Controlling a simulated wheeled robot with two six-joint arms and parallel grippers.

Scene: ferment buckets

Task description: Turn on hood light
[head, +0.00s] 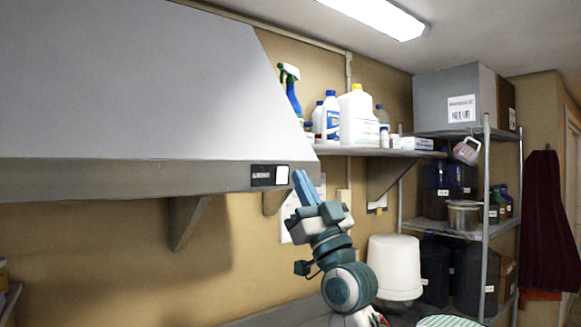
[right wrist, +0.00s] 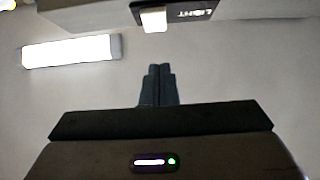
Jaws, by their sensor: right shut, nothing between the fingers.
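The grey range hood (head: 120,90) fills the upper left of the head view. On the right end of its front edge is a black label panel (head: 262,175) with a white switch (head: 283,175). In the right wrist view the panel (right wrist: 190,10) reads "LIGHT" and the pale switch (right wrist: 154,20) is at the top. My right gripper (head: 299,174) is shut and empty, its blue fingers pointing up just right of the switch. In the right wrist view the fingertips (right wrist: 159,67) sit below the switch with a visible gap. My left gripper is out of view.
A wall shelf (head: 370,152) with bottles and a white jug (head: 358,118) is right of the hood. A metal rack (head: 486,220) with boxes and a white bucket (head: 395,265) stand farther right. A ceiling light (head: 380,15) is lit.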

